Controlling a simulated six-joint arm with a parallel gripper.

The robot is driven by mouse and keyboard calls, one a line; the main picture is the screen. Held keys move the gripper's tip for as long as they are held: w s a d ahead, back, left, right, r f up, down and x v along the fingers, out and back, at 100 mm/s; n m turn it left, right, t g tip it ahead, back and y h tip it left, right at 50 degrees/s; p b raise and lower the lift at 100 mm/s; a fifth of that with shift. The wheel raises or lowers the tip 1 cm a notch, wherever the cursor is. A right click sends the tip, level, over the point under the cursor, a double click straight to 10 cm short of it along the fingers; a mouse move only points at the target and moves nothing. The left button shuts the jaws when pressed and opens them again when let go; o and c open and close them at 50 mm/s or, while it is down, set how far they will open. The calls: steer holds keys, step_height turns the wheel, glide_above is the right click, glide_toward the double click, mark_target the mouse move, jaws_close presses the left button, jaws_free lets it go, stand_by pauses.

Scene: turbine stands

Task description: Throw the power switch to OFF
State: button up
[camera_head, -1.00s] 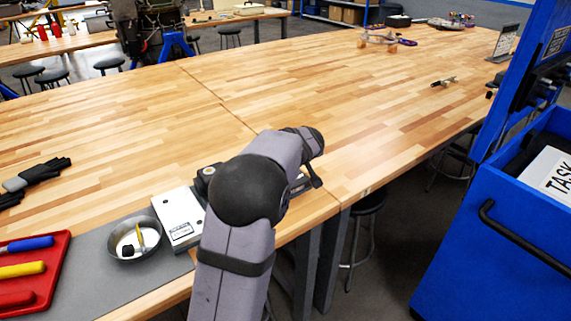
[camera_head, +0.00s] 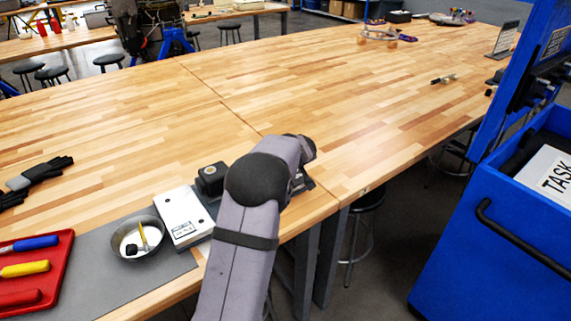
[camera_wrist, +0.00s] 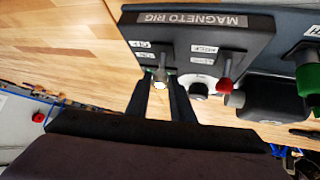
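The dark panel marked MAGNETO RIG (camera_wrist: 255,42) fills the upper middle of the wrist view. A small metal toggle lever with a pale tip (camera_wrist: 160,78) stands on its left part, near small labels too blurred to read surely. A red-tipped lever (camera_wrist: 225,85) and a black knob on a white disc (camera_wrist: 198,88) sit to its right. I cannot tell for sure which is the power switch. My gripper (camera_wrist: 161,90) is open, its two dark fingers on either side of the pale-tipped lever; contact cannot be told. In the head view my arm hides the gripper.
A black block with a round knob (camera_head: 211,178) and a white box (camera_head: 184,217) sit left of my arm. A metal bowl (camera_head: 138,238) and a red tool tray (camera_head: 35,268) lie further left. A blue cabinet (camera_head: 500,235) stands right. The far wooden tabletop (camera_head: 300,80) is mostly clear.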

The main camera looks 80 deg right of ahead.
jaws_close()
